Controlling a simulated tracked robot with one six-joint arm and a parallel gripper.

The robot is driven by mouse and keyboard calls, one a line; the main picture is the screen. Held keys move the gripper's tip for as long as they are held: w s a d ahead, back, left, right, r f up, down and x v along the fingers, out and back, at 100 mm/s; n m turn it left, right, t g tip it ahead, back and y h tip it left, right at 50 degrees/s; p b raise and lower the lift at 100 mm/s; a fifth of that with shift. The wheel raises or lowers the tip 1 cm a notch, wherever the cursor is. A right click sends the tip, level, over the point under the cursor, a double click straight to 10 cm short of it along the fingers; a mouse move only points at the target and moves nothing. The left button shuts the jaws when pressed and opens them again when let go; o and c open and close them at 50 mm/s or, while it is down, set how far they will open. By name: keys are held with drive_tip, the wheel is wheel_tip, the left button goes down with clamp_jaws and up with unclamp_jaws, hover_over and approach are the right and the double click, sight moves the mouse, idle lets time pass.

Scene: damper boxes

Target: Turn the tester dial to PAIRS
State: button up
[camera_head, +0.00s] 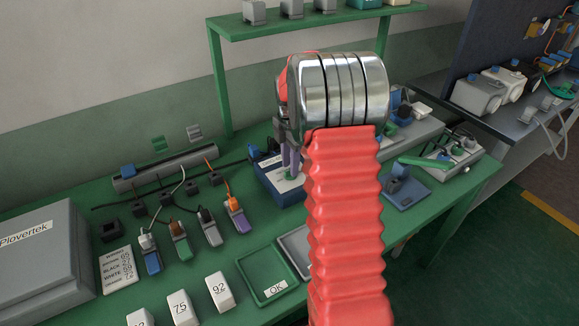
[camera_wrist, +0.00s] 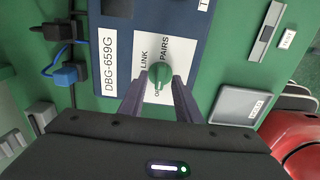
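The tester is a dark blue box (camera_head: 269,180) with a white label DBG-659G (camera_wrist: 110,62), standing on the green bench. Its green dial (camera_wrist: 159,75) sits on a white plate marked LINK, PAIRS and a partly hidden word that looks like OFF. The dial also shows small in the head view (camera_head: 288,175). Its ridge runs roughly up and down in the wrist view; which mark it points to is hard to tell. My gripper (camera_wrist: 159,80) has its two purple fingers apart, one on each side of the dial, with small gaps visible. The head view shows the fingers just above the box.
Coloured testers with cables (camera_head: 181,240) and numbered white blocks (camera_head: 220,291) stand to the left. A green OK tray (camera_head: 256,268) and a grey tray (camera_wrist: 240,105) lie close by.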

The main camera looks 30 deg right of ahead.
drive_tip(key=shift+f, duration=0.7)
drive_tip(key=shift+c, duration=0.3)
clamp_jaws()
drive_tip(key=shift+a, duration=0.15)
